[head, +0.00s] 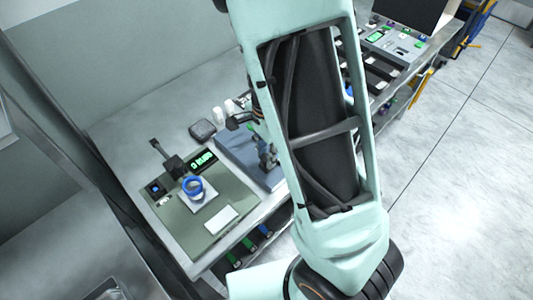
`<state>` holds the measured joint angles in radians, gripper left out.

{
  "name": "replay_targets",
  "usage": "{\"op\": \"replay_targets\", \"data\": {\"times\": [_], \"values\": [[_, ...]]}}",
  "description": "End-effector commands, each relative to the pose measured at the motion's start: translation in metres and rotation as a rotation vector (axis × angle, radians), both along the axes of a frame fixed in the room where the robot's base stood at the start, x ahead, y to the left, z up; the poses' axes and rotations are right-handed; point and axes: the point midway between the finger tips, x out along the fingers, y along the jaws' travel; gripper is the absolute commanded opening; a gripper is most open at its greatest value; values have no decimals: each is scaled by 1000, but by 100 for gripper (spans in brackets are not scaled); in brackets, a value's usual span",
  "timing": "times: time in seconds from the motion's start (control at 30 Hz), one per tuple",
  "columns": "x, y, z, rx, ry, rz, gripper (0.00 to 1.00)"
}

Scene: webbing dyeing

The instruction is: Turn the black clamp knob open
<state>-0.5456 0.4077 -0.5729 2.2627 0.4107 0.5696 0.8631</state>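My own pale green arm fills the middle of the head view and hides part of the bench. I cannot make out my gripper; the arm covers the area behind it. A blue-grey base (236,153) on the bench carries a small dark metal fixture (267,157), partly hidden by my arm. A black, knob-like part (238,121) shows just above it at the arm's left edge. It may be the clamp knob, but it is too small to be sure. I cannot tell how far it is turned.
On the bench, a green mat (178,222) holds a blue ring-shaped item (193,188) and a white card (221,219). A green-lit display (202,160) and a black pouch (202,130) stand behind. Another bench (400,50) is at upper right. Open floor (450,190) lies right.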

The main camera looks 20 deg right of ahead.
Motion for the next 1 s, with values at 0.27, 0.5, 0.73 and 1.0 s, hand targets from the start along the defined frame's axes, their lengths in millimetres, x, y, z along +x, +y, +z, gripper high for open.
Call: {"op": "replay_targets", "data": {"times": [0.27,0.5,0.73,1.0], "values": [[0,0,0,0,0,1,0],[0,0,0,0,-1,41,0],[1,-1,-1,1,-2,175,0],[1,-1,-1,0,-2,421,0]]}}
